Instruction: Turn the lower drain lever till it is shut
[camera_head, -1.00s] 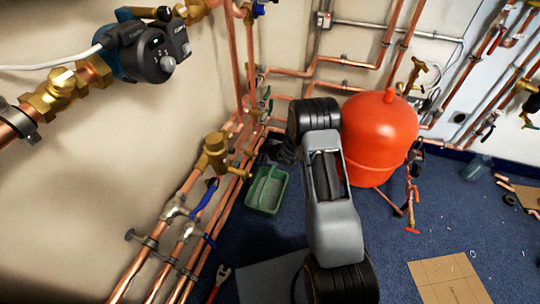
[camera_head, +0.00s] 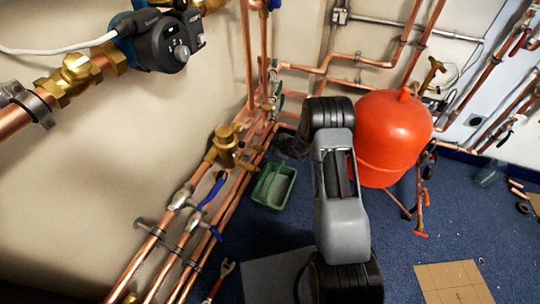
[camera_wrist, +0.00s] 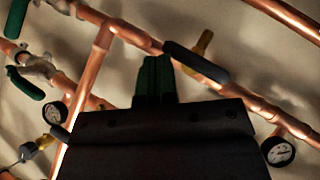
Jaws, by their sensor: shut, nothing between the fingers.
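In the wrist view my gripper (camera_wrist: 155,78) shows as two dark green fingers pressed together, with nothing between them. Just right of the fingertips is a dark lever (camera_wrist: 195,62) with a brass stem, lying along a copper pipe; I cannot tell whether it touches the fingers. A green lever (camera_wrist: 25,83) and another green lever (camera_wrist: 15,18) are on pipes at the left. I cannot tell which is the lower drain lever. In the head view, a small green lever (camera_head: 279,103) shows on the corner pipes, above my black gripper (camera_head: 290,146).
Two gauges, left (camera_wrist: 54,113) and right (camera_wrist: 279,152), stand off the pipes near my gripper. A red tank (camera_head: 393,130) stands right of my arm. A green tray (camera_head: 273,187) is on the blue floor. A blue lever (camera_head: 213,190) is on the left wall pipes.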

